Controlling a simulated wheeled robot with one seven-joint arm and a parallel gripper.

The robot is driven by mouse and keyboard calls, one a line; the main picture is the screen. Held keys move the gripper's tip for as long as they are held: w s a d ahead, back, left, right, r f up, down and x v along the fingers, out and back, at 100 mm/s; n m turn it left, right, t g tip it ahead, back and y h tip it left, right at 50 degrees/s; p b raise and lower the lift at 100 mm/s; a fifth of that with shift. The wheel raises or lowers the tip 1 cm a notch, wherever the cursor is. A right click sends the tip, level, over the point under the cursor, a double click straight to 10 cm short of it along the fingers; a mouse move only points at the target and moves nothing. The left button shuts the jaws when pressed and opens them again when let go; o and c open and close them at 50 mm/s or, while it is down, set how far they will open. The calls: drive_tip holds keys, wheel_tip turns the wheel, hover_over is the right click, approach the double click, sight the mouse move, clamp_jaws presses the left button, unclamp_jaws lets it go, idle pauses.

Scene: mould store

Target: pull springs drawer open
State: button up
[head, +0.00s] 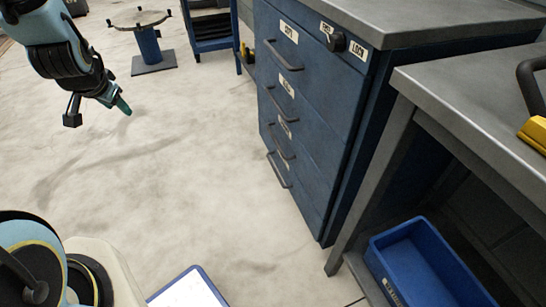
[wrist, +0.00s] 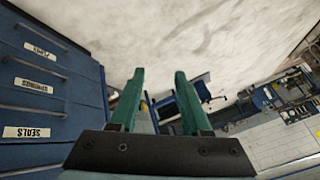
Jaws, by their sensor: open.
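The blue drawer cabinet (head: 305,100) stands right of centre in the head view, with several labelled drawers and dark bar handles. All its drawers look shut. In the wrist view the springs drawer (wrist: 80,92) is at the left, its SPRINGS label between the SEALS label and another label. Its bar handle (wrist: 35,109) looks free. In the head view the small labels are too unclear to pick it out. My gripper (head: 118,106) is up at the left, well apart from the cabinet. Its green fingers, also in the wrist view (wrist: 159,75), are open and empty.
A dark knob (head: 337,42) sits beside a LOCK label at the cabinet top. A grey workbench (head: 480,95) with a blue bin (head: 425,265) below stands at the right. A round stand (head: 148,45) is at the back. The floor before the drawers is clear.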

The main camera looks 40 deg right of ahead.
drive_tip(key=d+f+m+t+h+b, duration=0.2)
drive_tip(key=d+f+m+b, duration=0.5)
drive_tip(key=d+f, duration=0.4)
drive_tip(key=m+g+h+b, duration=0.2)
drive_tip(key=m+h+b, duration=1)
drive_tip(key=b, duration=0.9)
approach(275, 139)
drive_tip(key=w+d+m+b, duration=0.1)
drive_tip(key=d, duration=0.2)
drive_tip(key=w+d+y+b, duration=0.1)
drive_tip(key=d, duration=0.2)
drive_tip(key=w+d+m+b, duration=0.1)
drive_tip(key=w+d+b, duration=0.1)
drive_tip(key=d, duration=0.1)
drive_tip(key=shift+d+f+m+y, duration=0.2)
drive_tip(key=shift+f+m+y, duration=0.1)
drive_tip(key=shift+f, duration=0.1)
drive_tip(key=shift+s, duration=0.1)
clamp_jaws()
